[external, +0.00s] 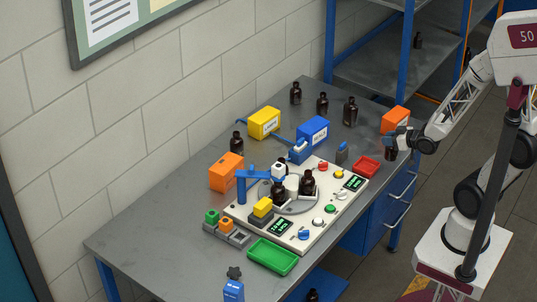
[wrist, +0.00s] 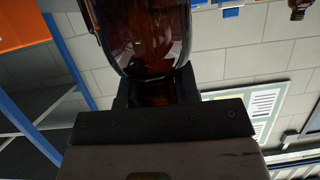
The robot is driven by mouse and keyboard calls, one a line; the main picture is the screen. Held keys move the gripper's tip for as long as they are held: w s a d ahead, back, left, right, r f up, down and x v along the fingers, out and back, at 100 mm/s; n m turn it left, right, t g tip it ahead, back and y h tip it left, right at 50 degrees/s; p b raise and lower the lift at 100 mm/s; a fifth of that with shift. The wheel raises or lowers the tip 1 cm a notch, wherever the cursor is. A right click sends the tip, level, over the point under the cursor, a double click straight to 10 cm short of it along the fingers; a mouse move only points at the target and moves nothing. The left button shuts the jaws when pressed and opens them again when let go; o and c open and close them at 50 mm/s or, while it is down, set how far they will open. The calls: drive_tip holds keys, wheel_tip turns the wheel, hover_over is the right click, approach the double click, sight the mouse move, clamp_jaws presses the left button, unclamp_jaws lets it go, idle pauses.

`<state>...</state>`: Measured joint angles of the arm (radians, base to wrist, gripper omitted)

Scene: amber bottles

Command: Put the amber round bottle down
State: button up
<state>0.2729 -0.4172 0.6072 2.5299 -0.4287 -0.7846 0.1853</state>
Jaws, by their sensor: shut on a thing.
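My gripper (external: 396,144) is at the right edge of the grey table, in front of an orange box (external: 394,121). It is shut on a dark amber round bottle (external: 390,154), which shows just below the fingers. In the wrist view the bottle (wrist: 145,35) fills the top centre, glossy and brown, with its narrower part between the fingers of my gripper (wrist: 158,95). The external view shows the bottle roughly upright. I cannot tell whether its base touches the table.
A red tray (external: 367,167) lies left of the held bottle. Several other amber bottles (external: 350,111) stand on the table (external: 150,232). A white panel (external: 318,232) with buttons and a turntable fills the middle. A blue-framed shelf (external: 375,75) stands behind.

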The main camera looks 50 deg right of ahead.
drive_tip(key=shift+w, duration=0.1)
idle(0.3)
drive_tip(key=w+a+r, duration=0.2)
drive_tip(key=w+r, duration=0.2)
drive_tip(key=w, duration=0.5)
drive_tip(key=w+a+r, duration=0.2)
drive_tip(key=w+r, duration=0.3)
drive_tip(key=w, duration=0.3)
drive_tip(key=shift+w+m+h, duration=0.3)
drive_tip(key=shift+w+h, duration=0.1)
drive_tip(key=shift+w+a, duration=0.1)
drive_tip(key=w+f, duration=0.1)
drive_tip(key=w, duration=1.4)
drive_tip(key=shift+w+d+f, duration=0.3)
drive_tip(key=shift+w, duration=0.1)
drive_tip(key=shift+f, duration=1.75)
